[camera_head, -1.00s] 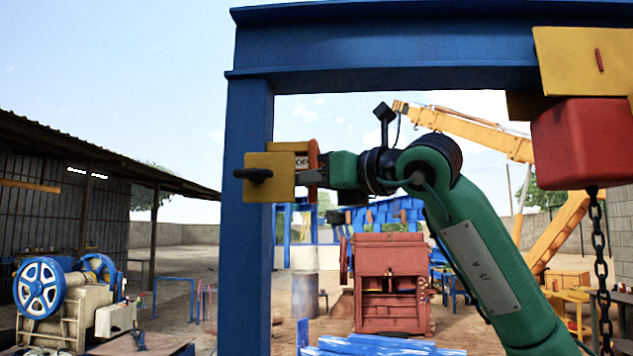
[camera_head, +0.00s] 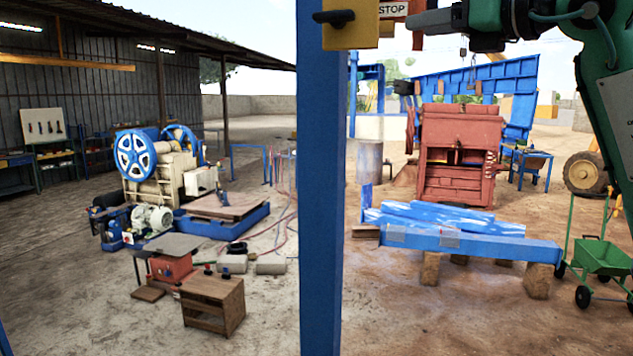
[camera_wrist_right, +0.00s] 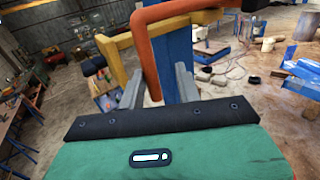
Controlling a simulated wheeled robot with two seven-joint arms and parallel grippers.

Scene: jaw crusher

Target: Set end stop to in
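The end stop is a yellow box (camera_head: 349,30) with a black knob (camera_head: 333,17), high on the blue post (camera_head: 322,190). A label reading "STOP" (camera_head: 392,9) and an orange-red bar (camera_head: 417,28) sit to its right, partly cut off by the top edge. My right gripper (camera_head: 428,22) is at the bar. In the right wrist view the bent orange bar (camera_wrist_right: 146,50) comes down between the two grey fingers (camera_wrist_right: 158,88). The fingers stand apart, with gaps visible beside the bar. A yellow bracket (camera_wrist_right: 112,48) is behind it. My left gripper is not in view.
The blue post stands close in front. Behind it are a cream machine with blue wheels (camera_head: 137,155), a red crusher (camera_head: 458,150), blue beams (camera_head: 460,243), a green cart (camera_head: 602,256) and a small wooden box (camera_head: 212,303). Open dirt ground lies between.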

